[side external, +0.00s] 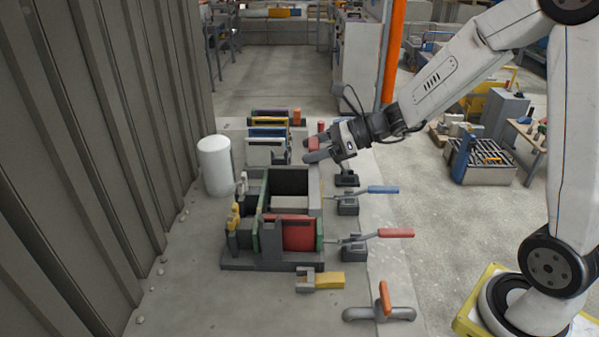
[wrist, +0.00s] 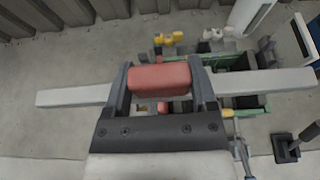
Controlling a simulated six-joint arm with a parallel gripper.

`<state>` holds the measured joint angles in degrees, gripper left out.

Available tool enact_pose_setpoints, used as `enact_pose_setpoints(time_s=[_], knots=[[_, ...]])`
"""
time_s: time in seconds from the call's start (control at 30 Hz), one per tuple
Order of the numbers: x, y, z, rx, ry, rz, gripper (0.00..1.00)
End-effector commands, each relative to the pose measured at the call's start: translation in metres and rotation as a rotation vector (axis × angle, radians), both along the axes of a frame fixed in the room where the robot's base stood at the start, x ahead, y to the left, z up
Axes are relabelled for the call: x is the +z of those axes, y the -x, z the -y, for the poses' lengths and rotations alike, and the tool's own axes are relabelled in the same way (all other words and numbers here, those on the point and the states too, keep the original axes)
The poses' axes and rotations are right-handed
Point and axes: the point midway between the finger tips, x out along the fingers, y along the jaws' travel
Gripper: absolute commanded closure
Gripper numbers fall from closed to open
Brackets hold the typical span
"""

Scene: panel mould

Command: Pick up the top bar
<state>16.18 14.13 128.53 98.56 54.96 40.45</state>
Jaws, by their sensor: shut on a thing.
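The top bar is a long light grey bar with a red grip block at its middle. In the wrist view the bar (wrist: 70,97) runs out to both sides of my gripper (wrist: 164,84). The red grip block (wrist: 160,77) sits between the two dark fingers, which are shut on it. In the side view my gripper (side external: 316,148) is above the back of the panel mould (side external: 270,265), with the red block between its fingers. The bar is mostly hard to make out there.
A blue-handled clamp (side external: 382,189) and a red-handled clamp (side external: 395,233) stand right of the mould. A white cylinder (side external: 214,165) stands by the corrugated wall (side external: 80,150). A rack of panels (side external: 268,135) is behind.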

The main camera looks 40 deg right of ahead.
Motion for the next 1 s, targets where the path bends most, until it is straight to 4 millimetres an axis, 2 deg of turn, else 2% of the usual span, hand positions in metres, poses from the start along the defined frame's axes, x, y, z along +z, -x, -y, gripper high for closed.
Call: enact_pose_setpoints(time_s=[0.3,1.0], knots=[[0.007,0.014,0.001,-0.001,0.000,0.002,1.00],[0.008,0.014,0.001,-0.005,-0.001,0.003,1.00]])
